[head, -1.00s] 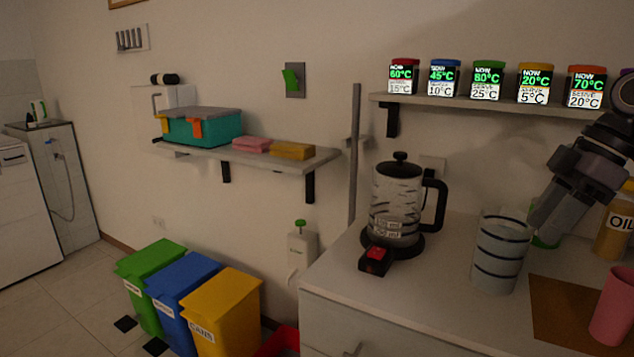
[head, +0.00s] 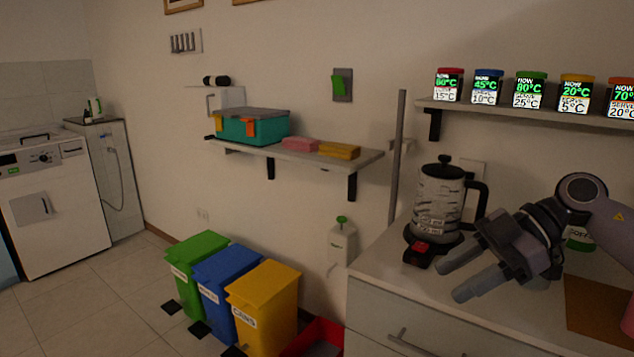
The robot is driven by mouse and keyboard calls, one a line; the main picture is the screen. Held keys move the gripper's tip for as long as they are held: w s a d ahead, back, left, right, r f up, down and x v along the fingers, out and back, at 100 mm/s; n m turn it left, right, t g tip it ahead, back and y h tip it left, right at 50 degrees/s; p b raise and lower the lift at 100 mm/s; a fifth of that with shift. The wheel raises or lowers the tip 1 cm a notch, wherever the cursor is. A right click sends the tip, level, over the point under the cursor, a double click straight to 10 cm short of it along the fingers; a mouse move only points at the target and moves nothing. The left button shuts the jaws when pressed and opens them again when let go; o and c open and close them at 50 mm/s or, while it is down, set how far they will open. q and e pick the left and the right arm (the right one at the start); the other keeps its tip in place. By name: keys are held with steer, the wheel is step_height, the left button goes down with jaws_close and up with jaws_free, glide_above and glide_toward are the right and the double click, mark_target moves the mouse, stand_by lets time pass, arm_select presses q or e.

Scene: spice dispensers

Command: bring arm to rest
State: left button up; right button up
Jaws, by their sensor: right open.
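My right gripper (head: 451,281) comes in from the right in the head view. Its two fingers are spread apart and point to the lower left, with nothing between them. It is over the front part of the counter (head: 400,265), in front of the kettle (head: 439,205) and its black base with a red switch (head: 422,247). My left gripper is not in view.
Several spice dispensers (head: 529,90) stand on a wall shelf (head: 500,107) above the counter. A brown mat (head: 598,310) lies at the right. Green, blue and yellow bins (head: 265,295) stand on the floor left of the counter. A low shelf holds a teal box (head: 252,128).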

steer(key=s+a+f+m+t+y+p, duration=0.1)
steer(key=a+f+m+t+y+p, duration=0.15)
steer(key=a+t+y, duration=0.8)
steer(key=s+d+f+m+t+h+p, duration=0.1)
steer(key=s+f+m+t+h+p, duration=0.15)
steer(key=f+m+h, duration=0.4)
steer(key=s+d+f+m+t+h+p, duration=0.1)
steer(key=s+d+f+m+t+h, duration=0.15)
steer(key=f+m+h, duration=0.45)
steer(key=s+d+f+g+h, duration=0.2)
steer(key=s+f+g+h, duration=0.3)
steer(key=s+f, duration=0.8)
steer(key=shift+d+f+m+g+p, duration=0.35)
steer(key=shift+m+g+p, duration=0.05)
steer(key=shift+g, duration=0.05)
steer(key=shift+s, duration=0.1)
